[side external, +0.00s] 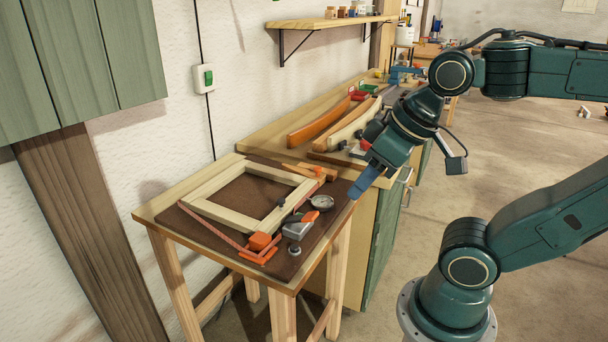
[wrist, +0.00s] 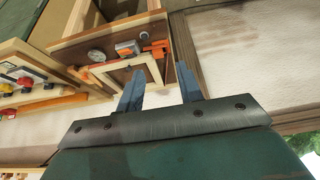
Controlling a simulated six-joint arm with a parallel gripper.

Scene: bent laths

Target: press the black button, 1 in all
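My gripper (side external: 362,184) hangs above the right side of the small table, its blue fingers pointing down. In the wrist view its two fingers (wrist: 160,88) stand apart with nothing between them, so it is open. A small round grey piece with a darker top (side external: 295,250) stands on the brown mat near the table's front corner. It is too small to tell whether it is the black button. Behind it is a grey box (side external: 297,229) with dark and orange parts beside it; the box also shows in the wrist view (wrist: 127,48).
A pale wooden frame (side external: 250,200) lies on the brown mat (side external: 185,222) with an orange clamp (side external: 259,244) at its corner. A long bench (side external: 250,138) with bent laths (side external: 322,124) stands behind. A green switch (side external: 207,77) is on the wall.

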